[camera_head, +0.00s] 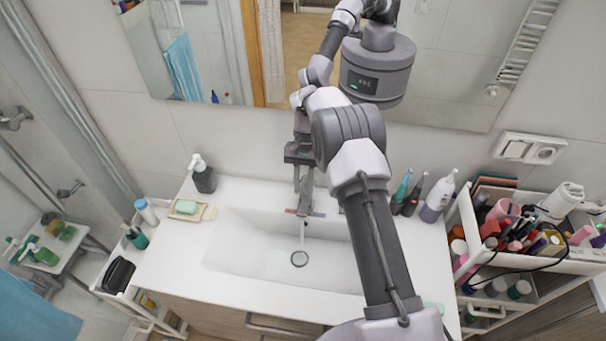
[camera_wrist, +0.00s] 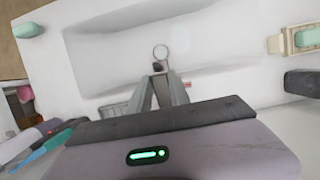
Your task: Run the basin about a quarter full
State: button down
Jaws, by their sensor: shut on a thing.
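The white basin (camera_head: 232,258) is set in the counter below the mirror, and it also shows in the wrist view (camera_wrist: 110,60). A thin stream of water (camera_head: 303,232) appears to fall from the tap (camera_head: 318,214) toward the round drain (camera_head: 299,259). The drain also shows in the wrist view (camera_wrist: 160,52). My gripper (camera_head: 304,205) reaches down over the tap from behind the basin. In the wrist view its fingers (camera_wrist: 157,76) come together on the tap handle, which they mostly hide. I cannot make out a water level.
A soap dish (camera_head: 187,210) and a dark pump bottle (camera_head: 203,176) stand left of the basin. A crowded cosmetics cart (camera_head: 541,262) is farther right. My arm crosses the basin's right side.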

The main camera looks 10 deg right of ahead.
jog(key=shift+w+d+r+p, duration=0.1)
jog(key=shift+w+r+p, duration=0.1)
jog(key=shift+r+p, duration=0.15)
jog(key=shift+f, duration=0.15)
jog(key=c, duration=1.2)
grip_release()
jog(key=r, duration=0.3)
jog(key=shift+s+r+b, duration=0.3)
jog(key=shift+r, duration=0.05)
jog(key=s+r+b, duration=0.1)
jog(key=s+b, duration=0.1)
jog(key=s, duration=1.3)
jog(key=shift+s+r, duration=0.15)
jog(key=shift+s, duration=0.15)
